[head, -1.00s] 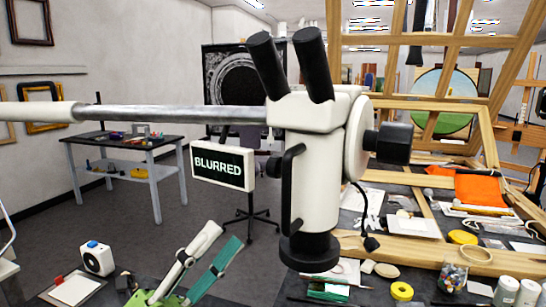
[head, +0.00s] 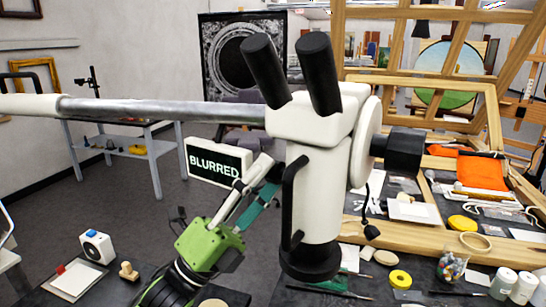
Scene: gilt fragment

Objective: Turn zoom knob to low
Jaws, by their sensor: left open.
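The white microscope (head: 318,190) hangs on a grey horizontal arm, with two black eyepieces on top. A black knob (head: 404,152) sticks out at its right beside a white disc. A black curved handle (head: 291,205) runs down its left side. No label shows which part is the zoom knob. A small display (head: 217,163) left of the body reads "BLURRED". My left gripper (head: 262,176), with a green body, points up toward the microscope's left side. Its fingers are open and empty, overlapping the display's right edge; contact cannot be told. My right gripper is not in view.
The dark table below holds a yellow tape roll (head: 399,279), a jar (head: 451,266) and several white bottles at the right. A wooden stamp (head: 128,271) and a white box (head: 97,247) stand at the left. Wooden frames (head: 490,110) fill the right back.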

